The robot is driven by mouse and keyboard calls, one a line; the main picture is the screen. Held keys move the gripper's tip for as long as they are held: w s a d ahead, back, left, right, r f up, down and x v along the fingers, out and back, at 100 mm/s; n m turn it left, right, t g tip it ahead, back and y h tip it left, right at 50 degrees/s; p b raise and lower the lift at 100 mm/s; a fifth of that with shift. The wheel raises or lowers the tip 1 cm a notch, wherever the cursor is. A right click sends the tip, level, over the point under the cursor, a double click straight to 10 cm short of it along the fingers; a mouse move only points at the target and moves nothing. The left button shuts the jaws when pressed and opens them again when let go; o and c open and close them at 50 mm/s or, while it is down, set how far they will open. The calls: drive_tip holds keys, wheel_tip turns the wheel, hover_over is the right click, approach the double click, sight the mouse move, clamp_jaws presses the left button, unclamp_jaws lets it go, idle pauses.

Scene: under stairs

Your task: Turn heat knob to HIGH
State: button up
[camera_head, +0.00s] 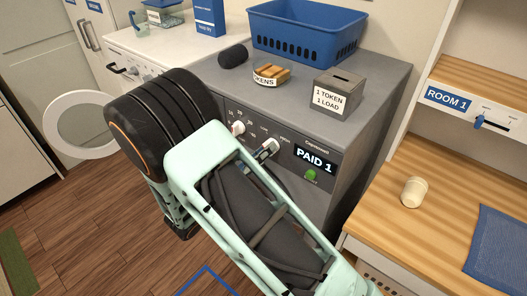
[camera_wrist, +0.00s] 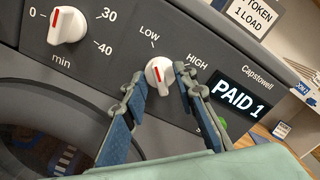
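The heat knob (camera_wrist: 159,77) is white with a red pointer line, on the dryer's dark panel between the LOW and HIGH labels. Its pointer is near upright, toward the LOW side. My gripper (camera_wrist: 160,72) has its two fingers one on each side of this knob, with small gaps seeming to show; contact is unclear. In the head view the heat knob (camera_head: 268,147) shows just past my mint-green arm, which hides most of the gripper. The HIGH label (camera_wrist: 196,60) is right of the knob.
The white timer knob (camera_wrist: 68,25) is left of the heat knob. A PAID 1 display (camera_wrist: 240,93) and a green button (camera_head: 311,174) are to the right. The dryer top (camera_head: 218,75) holds a token tray, a coin box (camera_head: 338,91) and a blue basket (camera_head: 305,32).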

drive_tip(key=shift+c, duration=0.4)
clamp_jaws()
drive_tip(key=shift+m, duration=0.3)
drive_tip(key=m+b, duration=1.5)
drive_tip(key=m, duration=0.2)
drive_tip(key=shift+s+f+b, duration=0.1)
drive_tip(key=shift+f+b, duration=0.05)
drive_tip(key=shift+b, duration=0.15)
drive_tip(key=shift+m, duration=0.3)
